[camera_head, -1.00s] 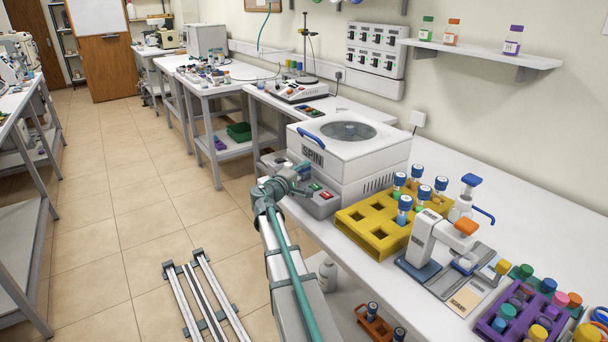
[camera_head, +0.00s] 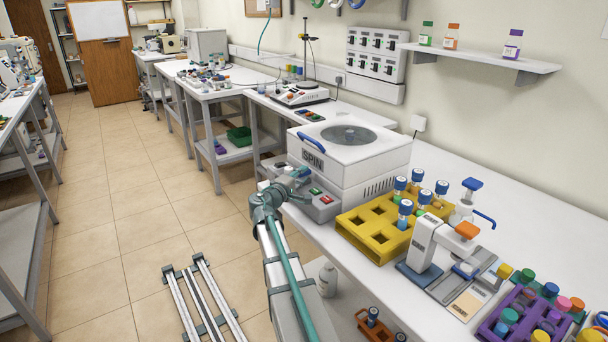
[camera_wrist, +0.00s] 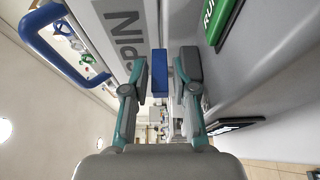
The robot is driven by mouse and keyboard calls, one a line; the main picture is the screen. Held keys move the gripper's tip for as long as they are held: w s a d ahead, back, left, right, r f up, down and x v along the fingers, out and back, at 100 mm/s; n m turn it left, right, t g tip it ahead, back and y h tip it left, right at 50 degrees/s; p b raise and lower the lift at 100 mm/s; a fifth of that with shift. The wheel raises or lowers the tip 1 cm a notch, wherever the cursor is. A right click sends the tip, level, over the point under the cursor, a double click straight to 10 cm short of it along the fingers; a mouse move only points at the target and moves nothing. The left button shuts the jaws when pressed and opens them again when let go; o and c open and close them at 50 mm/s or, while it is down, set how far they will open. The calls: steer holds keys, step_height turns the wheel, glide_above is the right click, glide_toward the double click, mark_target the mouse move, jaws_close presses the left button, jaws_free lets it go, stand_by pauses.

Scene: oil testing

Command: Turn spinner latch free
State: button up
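The white spinner (camera_head: 345,165), marked SPIN, stands on the bench with its round-windowed lid down. A blue lid handle (camera_head: 311,141) is on its front left edge, and it also shows in the wrist view (camera_wrist: 45,40). In the wrist view a small blue block (camera_wrist: 159,73), apparently the latch, sits beside the SPIN lettering. My gripper (camera_wrist: 162,78) has its two fingers apart, one on each side of this block, with narrow gaps showing. In the head view my gripper (camera_head: 292,177) is at the spinner's front left corner; its fingertips and the latch are hard to make out there.
A control panel with a green button (camera_head: 315,191) and a red button juts out below my gripper. A yellow rack (camera_head: 373,243) with blue-capped tubes stands right of the spinner. A white device (camera_head: 430,245) and purple rack (camera_head: 490,325) are nearer. The aisle floor is clear on the left.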

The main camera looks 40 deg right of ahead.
steer(key=v, duration=1)
steer(key=shift+a, duration=0.2)
steer(key=shift+s, duration=0.15)
steer(key=s+a+f+g+y+p, duration=0.1)
steer(key=s+a+f+g+y, duration=0.3)
steer(key=f, duration=0.9)
steer(key=s+a+f+t+y, duration=0.15)
steer(key=s+a+f, duration=0.4)
steer(key=f, duration=0.65)
steer(key=s+a+f+g+y+p, duration=0.1)
steer(key=s+a+f+g+y, duration=0.3)
steer(key=f, duration=0.9)
steer(key=s+a+f+m+g+y, duration=0.1)
steer(key=s+a+f, duration=0.4)
steer(key=s, duration=0.6)
steer(key=s+a+f+m+g+y+p, duration=0.1)
steer(key=s+a+f+g+y, duration=0.2)
steer(key=s+a, duration=0.5)
steer(key=s+a+f+m+g+y, duration=0.1)
steer(key=s+a+f, duration=0.5)
steer(key=s, duration=0.7)
steer(key=shift+s+a+f+m+g+y+p, duration=0.4)
steer(key=shift+a+g+y, duration=0.15)
steer(key=shift+y, duration=0.7)
steer(key=shift+w+d, duration=0.1)
